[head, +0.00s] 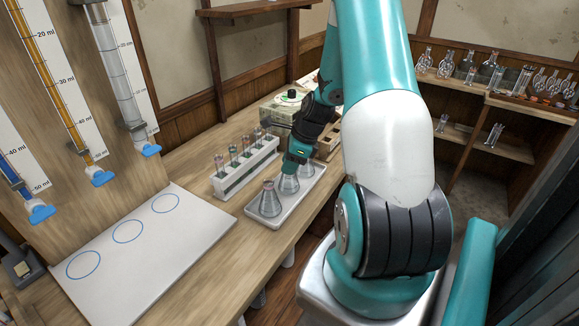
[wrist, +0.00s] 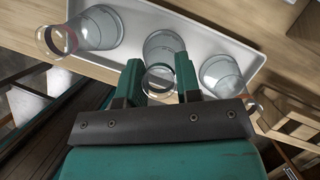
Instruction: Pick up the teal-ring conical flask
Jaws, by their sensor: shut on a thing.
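The middle conical flask (head: 289,183) stands on a white tray (head: 300,202), between two other flasks. In the wrist view its neck and round mouth (wrist: 159,84) lie between the two fingers of my gripper (wrist: 160,82), which is shut on it. The colour of its ring is hard to tell. In the head view my gripper (head: 296,163) covers the flask's top. A flask with a reddish ring (wrist: 62,40) stands to the left in the wrist view, and it is the near flask (head: 269,200) in the head view. Another flask (wrist: 222,75) stands to the right.
A white rack (head: 245,170) with several test tubes stands just left of the tray. A white mat (head: 150,240) with blue circles lies on the bench, clear. Burettes (head: 115,75) hang above it at left. Shelves (head: 460,90) of glassware stand at the back right.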

